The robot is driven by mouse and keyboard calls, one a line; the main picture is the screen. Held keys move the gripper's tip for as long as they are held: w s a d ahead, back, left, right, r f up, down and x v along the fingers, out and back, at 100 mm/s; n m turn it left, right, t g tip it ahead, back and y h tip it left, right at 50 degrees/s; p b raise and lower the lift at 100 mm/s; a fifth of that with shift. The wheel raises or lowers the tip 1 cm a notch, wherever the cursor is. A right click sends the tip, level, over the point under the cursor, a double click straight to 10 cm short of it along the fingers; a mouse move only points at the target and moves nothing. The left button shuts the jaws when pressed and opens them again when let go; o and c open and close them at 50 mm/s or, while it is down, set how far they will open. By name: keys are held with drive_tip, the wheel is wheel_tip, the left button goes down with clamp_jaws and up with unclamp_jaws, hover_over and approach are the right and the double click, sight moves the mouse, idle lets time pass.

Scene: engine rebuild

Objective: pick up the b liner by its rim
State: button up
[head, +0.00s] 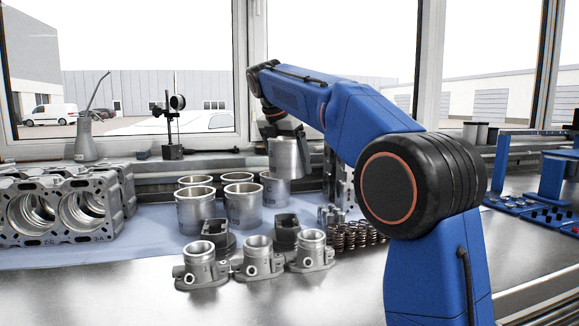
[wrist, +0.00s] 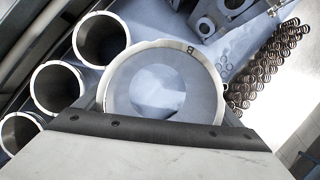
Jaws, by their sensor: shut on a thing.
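The b liner is a bright metal cylinder with a wide rim, and it hangs under my gripper in the head view (head: 287,160). It sits higher than the other liners. In the wrist view the liner's rim (wrist: 187,50) is large and close, with a letter B on it, and I look down through its bore. My gripper (head: 284,131) is shut on the rim, with the liner roughly upright below it. In the wrist view a dark jaw (wrist: 160,130) crosses the near side of the rim. The grip contact itself is mostly hidden.
Several other liners (head: 195,209) stand upright on the blue mat (head: 150,225) below and left of the held one. Throttle-like metal housings (head: 258,259) stand in front, springs (head: 357,237) to the right. Engine blocks (head: 60,208) are at left. The bench front is clear.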

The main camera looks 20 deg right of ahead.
wheel_tip(320, 180, up, 7)
idle(1.5)
drive_tip(key=shift+f, duration=0.1)
